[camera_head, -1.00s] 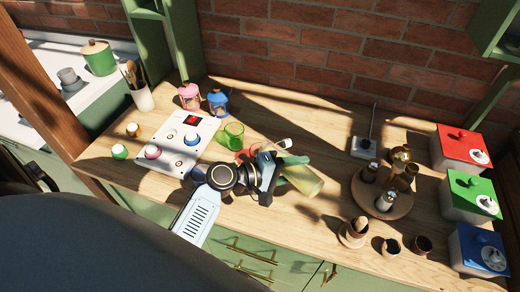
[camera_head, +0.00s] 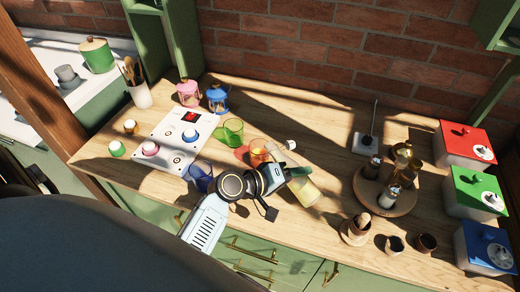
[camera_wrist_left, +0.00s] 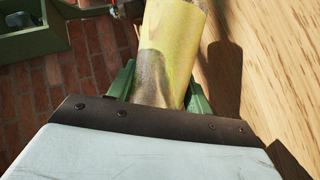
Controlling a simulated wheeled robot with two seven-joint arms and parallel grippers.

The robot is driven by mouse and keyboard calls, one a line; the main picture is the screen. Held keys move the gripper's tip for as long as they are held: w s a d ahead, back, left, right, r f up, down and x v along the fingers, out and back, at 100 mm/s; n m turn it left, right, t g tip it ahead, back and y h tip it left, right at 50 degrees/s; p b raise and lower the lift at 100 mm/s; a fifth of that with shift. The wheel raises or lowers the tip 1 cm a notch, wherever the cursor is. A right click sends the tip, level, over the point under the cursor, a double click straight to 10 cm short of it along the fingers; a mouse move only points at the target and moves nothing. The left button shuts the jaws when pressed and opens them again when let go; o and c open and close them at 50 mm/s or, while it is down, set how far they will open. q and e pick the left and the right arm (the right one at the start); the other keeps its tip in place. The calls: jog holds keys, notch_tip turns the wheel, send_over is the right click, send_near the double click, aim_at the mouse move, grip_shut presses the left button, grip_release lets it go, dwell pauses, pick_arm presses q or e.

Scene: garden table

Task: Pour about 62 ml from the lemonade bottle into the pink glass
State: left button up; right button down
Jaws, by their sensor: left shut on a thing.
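The lemonade bottle (camera_head: 305,191) is pale yellow-green and tilted in the head view. My left gripper (camera_head: 297,173) is shut on it; in the left wrist view the yellow bottle (camera_wrist_left: 170,40) passes between the green fingers (camera_wrist_left: 160,92). The gripper hides part of the bottle, and its mouth is not clear. I cannot pick out a pink glass for sure; an orange glass (camera_head: 258,148) with a reddish patch beside it stands just left of the gripper. A green glass (camera_head: 233,131) and a blue glass (camera_head: 201,178) stand further left. My right gripper is not in view.
A white panel (camera_head: 171,135) with knobs, a pink lidded jar (camera_head: 188,93) and a blue one (camera_head: 217,99) stand left. A round wooden tray (camera_head: 401,205) with small containers stands right, beside red, green and blue canisters. Clear tabletop (camera_head: 320,130) lies behind the bottle.

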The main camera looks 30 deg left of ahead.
aim_at(289, 165)
pick_arm(q)
jog(key=shift+w+a+f+m, duration=0.1)
jog(key=shift+a+f+m, duration=0.1)
jog(key=shift+m, duration=0.1)
jog(key=shift+w+a+r+m+y+p, duration=0.1)
jog(key=shift+r+m+y+p, duration=0.2)
jog(key=shift+y+p, duration=0.15)
dwell(1.4)
jog(key=shift+a+r+p, duration=0.2)
jog(key=shift+r+p, duration=0.1)
jog(key=shift+p, duration=0.3)
jog(key=m+y+p, duration=0.1)
jog(key=p, duration=0.1)
jog(key=a+r+m+y+p, duration=0.1)
jog(key=m+p, duration=0.1)
jog(key=m+t+y+p, duration=0.1)
jog(key=p, duration=0.2)
jog(key=shift+w+a+r+m+y, duration=0.15)
jog(key=shift+w+r+m+y, duration=0.15)
jog(key=shift+r+y, duration=0.1)
jog(key=shift+a+f+m+y+p, duration=0.1)
jog(key=shift+f+m+y+p, duration=0.1)
jog(key=shift+m+y+p, duration=0.5)
jog(key=shift+w+a+f+m+t+y, duration=0.1)
jog(key=shift+m+t+y, duration=0.1)
jog(key=shift+m, duration=0.15)
jog(key=shift+a+f+m+t+y, duration=0.1)
jog(key=shift+m+t, duration=0.1)
jog(key=shift+m, duration=0.15)
